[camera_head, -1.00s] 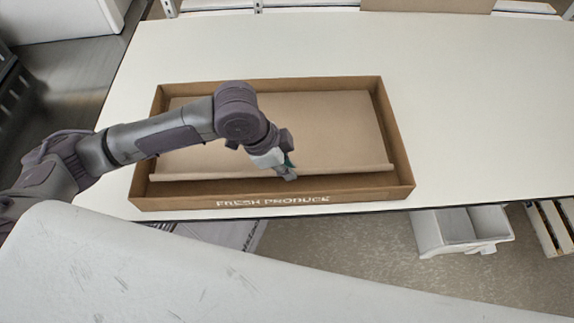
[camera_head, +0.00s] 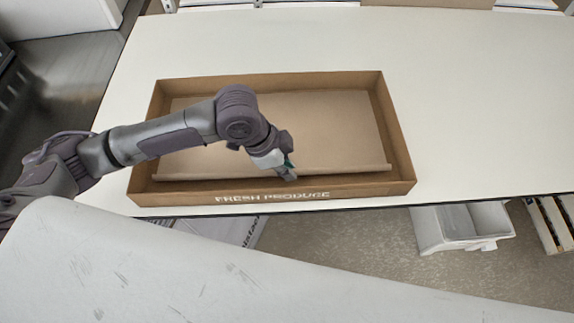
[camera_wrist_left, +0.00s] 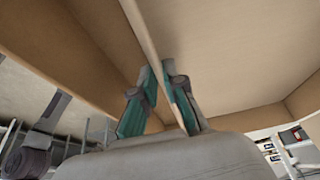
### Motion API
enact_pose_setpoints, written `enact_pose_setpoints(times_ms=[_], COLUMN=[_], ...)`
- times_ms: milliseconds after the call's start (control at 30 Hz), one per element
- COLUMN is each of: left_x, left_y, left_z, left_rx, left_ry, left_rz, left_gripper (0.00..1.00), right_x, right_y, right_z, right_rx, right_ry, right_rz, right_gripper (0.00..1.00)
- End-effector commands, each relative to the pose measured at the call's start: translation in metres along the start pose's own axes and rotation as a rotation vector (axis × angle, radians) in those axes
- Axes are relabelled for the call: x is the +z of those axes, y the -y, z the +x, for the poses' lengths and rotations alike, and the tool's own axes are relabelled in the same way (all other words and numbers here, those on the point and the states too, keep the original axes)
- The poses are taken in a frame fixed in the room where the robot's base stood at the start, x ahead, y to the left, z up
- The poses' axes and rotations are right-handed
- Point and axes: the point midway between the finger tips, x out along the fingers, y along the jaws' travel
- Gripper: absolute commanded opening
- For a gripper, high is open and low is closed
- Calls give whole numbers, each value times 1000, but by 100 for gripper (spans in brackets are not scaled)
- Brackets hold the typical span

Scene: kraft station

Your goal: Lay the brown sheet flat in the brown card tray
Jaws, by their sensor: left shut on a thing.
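The brown card tray (camera_head: 400,150) lies on the white table, with "FRESH PRODUCE" printed on its front wall. The brown sheet (camera_head: 330,130) lies inside it, with its near edge curled up along the front. My left gripper (camera_head: 288,172) reaches into the tray near the front wall and is shut on the sheet's near edge. In the left wrist view the teal fingers (camera_wrist_left: 163,105) stand on either side of the sheet's edge, and the sheet (camera_wrist_left: 225,60) spreads to the right. My forearm hides part of the sheet's left side. My right gripper is not in view.
The white table (camera_head: 480,110) is clear around the tray, with wide room to the right. A white bin (camera_head: 460,228) and a wooden pallet (camera_head: 552,222) stand on the floor below the table's front edge.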

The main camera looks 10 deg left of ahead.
Motion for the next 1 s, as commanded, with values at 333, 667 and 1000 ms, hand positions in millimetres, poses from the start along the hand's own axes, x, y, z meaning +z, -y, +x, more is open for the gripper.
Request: enact_pose_setpoints(times_ms=[333, 667, 1000], left_x=[0, 0, 0], left_y=[0, 1, 1], left_z=[0, -20, -91], left_rx=[0, -3, -4], left_ry=[0, -2, -1], left_rz=[0, 1, 2], left_gripper=[40, 40, 40], right_x=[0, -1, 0], right_y=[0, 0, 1], right_z=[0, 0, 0], right_rx=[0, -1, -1], right_ry=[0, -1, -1], right_rz=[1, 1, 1], right_gripper=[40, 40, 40])
